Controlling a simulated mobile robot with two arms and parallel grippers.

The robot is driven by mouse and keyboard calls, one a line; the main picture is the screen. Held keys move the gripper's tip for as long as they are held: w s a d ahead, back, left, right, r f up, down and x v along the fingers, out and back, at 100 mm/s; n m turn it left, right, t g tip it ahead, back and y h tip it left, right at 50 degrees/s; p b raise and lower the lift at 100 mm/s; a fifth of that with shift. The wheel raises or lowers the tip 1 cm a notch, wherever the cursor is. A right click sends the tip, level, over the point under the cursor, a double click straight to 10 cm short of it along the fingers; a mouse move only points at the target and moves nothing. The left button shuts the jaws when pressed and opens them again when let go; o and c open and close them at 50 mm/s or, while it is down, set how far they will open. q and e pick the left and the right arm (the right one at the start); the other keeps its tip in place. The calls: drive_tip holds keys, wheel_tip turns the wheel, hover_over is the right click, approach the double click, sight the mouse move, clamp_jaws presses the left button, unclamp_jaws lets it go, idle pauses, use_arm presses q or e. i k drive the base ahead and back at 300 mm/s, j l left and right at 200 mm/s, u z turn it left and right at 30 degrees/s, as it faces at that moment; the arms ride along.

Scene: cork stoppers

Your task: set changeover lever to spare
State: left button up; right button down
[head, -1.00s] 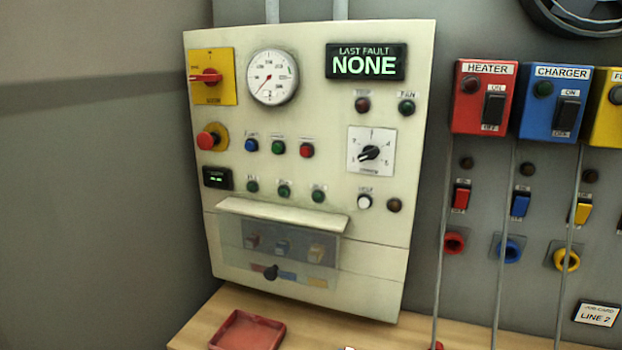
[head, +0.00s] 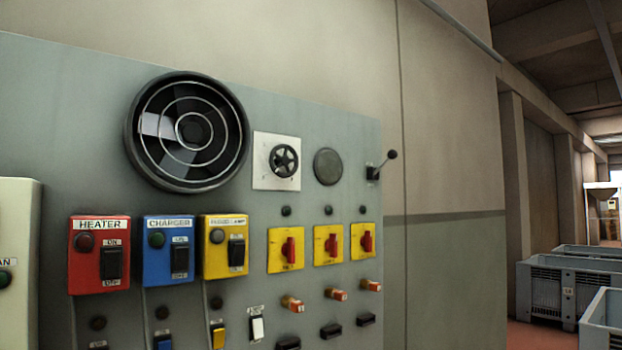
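A small lever with a dark ball knob (head: 392,154) sticks out from a black base (head: 373,173) at the upper right edge of the grey panel in the head view. The lever leans up and to the right. I see no readable label beside it, so I cannot tell from lettering whether it is the changeover lever or which position it marks. Three red rotary switches on yellow plates (head: 290,250) sit in a row lower on the panel, with handles upright. Neither of my grippers is in view.
A round fan (head: 188,132), a black handwheel on a white plate (head: 285,160) and a grey disc (head: 327,166) are on the panel. Red heater (head: 99,254), blue charger (head: 170,250) and yellow (head: 223,246) boxes stick out. Grey crates (head: 560,291) stand at the right.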

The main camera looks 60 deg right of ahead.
sight(391, 154)
drive_tip(key=z, duration=2.3)
